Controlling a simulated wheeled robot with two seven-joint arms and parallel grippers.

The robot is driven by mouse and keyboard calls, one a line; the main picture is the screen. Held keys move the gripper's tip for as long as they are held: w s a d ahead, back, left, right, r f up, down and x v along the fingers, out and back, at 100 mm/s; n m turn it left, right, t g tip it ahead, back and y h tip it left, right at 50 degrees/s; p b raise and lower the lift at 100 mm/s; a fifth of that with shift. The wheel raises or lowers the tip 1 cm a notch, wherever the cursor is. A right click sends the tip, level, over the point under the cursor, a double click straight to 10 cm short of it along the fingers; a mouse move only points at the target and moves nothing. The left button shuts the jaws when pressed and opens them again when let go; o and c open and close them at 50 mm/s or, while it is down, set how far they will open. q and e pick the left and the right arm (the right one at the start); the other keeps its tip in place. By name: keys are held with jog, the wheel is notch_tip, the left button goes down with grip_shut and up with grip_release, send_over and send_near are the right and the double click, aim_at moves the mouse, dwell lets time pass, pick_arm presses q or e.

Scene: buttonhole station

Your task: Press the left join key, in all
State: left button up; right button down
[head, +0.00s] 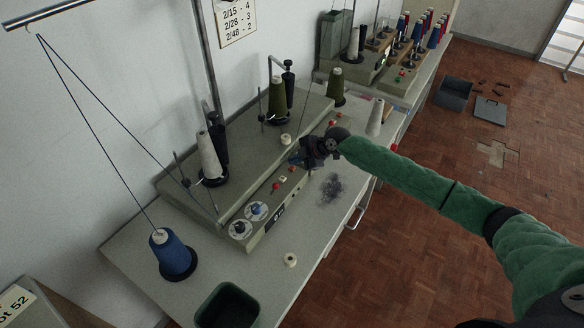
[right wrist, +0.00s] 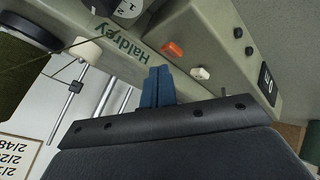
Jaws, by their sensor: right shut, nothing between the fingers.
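The grey machine (head: 262,222) has a panel strip with small coloured keys. A red key (head: 276,186) and a white key (head: 283,179) sit right of the dials; I cannot tell which key is the left join key. In the right wrist view an orange key (right wrist: 173,49) and a white key (right wrist: 200,73) lie beside my fingers. My right gripper (head: 297,160) is over the panel, its blue fingers (right wrist: 157,88) shut and empty. The fingertips are close to the keys; I cannot tell if they touch anything. My left gripper is not in view.
Two round dials (head: 248,220) sit at the panel's left end. A blue thread cone (head: 172,255), a dark green bin (head: 228,308) and a small cream spool (head: 290,260) stand on the table. Dark lint (head: 332,188) lies in front of the machine. Thread cones stand behind the panel.

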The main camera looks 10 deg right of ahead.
aim_at(295, 168)
jog(key=shift+r, duration=0.1)
jog(key=shift+r+p, duration=0.95)
jog(key=shift+r, duration=1.5)
